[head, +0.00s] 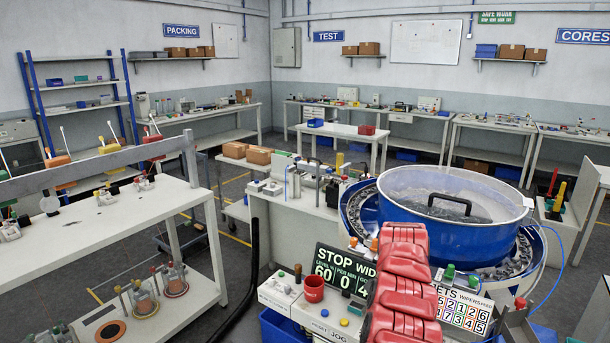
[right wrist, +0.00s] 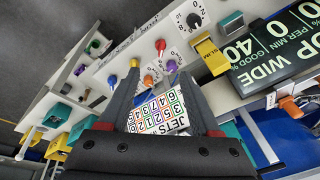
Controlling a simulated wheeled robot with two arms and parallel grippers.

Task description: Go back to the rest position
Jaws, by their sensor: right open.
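My right arm, red, rises from the bottom of the head view in front of the bowl feeder. Its gripper is hidden there. In the right wrist view my right gripper (right wrist: 157,75) is open, with its two dark fingers apart and nothing held between them. A numbered JETS card (right wrist: 160,112) shows behind and between the fingers. A control panel with knobs and buttons (right wrist: 150,60) lies beyond the fingertips; I cannot tell whether they touch it. My left gripper is not in view.
A blue bowl feeder (head: 400,212) with a clear lid stands behind my arm. A white bench (head: 90,222) stands at the left.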

